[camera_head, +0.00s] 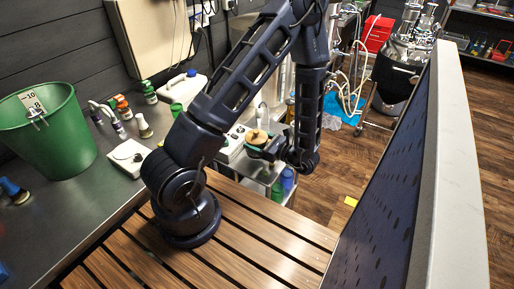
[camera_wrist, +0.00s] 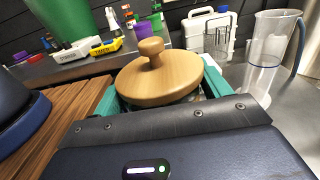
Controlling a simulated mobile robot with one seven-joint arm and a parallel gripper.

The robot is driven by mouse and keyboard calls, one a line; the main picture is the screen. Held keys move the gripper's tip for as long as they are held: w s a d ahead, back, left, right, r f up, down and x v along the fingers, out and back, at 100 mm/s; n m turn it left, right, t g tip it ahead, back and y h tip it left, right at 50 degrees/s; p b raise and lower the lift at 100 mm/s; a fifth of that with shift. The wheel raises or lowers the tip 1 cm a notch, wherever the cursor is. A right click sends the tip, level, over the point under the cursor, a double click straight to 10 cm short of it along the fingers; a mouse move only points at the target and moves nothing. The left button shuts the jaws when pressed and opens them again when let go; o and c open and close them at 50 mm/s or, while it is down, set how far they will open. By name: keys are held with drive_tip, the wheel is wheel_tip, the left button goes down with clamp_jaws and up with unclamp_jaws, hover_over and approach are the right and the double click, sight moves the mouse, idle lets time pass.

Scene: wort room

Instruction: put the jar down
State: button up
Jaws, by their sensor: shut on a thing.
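The jar shows mainly as its round wooden lid with a knob (camera_wrist: 160,82) in the wrist view; its body is mostly hidden below the lid and behind my gripper. My gripper (camera_wrist: 162,98) has teal fingers on both sides of the jar, shut on it, and the lid looks roughly level. In the head view the lid (camera_head: 257,137) shows small beside my gripper (camera_head: 264,150), near the end of the metal counter. I cannot tell whether the jar's base touches any surface.
A clear pitcher (camera_wrist: 262,70) and a white jug (camera_wrist: 208,32) stand on the metal counter beyond the jar in the wrist view. The head view shows a green bucket (camera_head: 50,135), small bottles, and a white device (camera_head: 129,157) on the counter. A slatted wooden bench (camera_head: 255,225) lies in front.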

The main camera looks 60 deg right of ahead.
drive_tip(key=shift+f, duration=1.8)
drive_tip(key=shift+f, duration=0.15)
drive_tip(key=o, duration=2)
drive_tip(key=shift+r, duration=0.2)
drive_tip(key=s, duration=1.2)
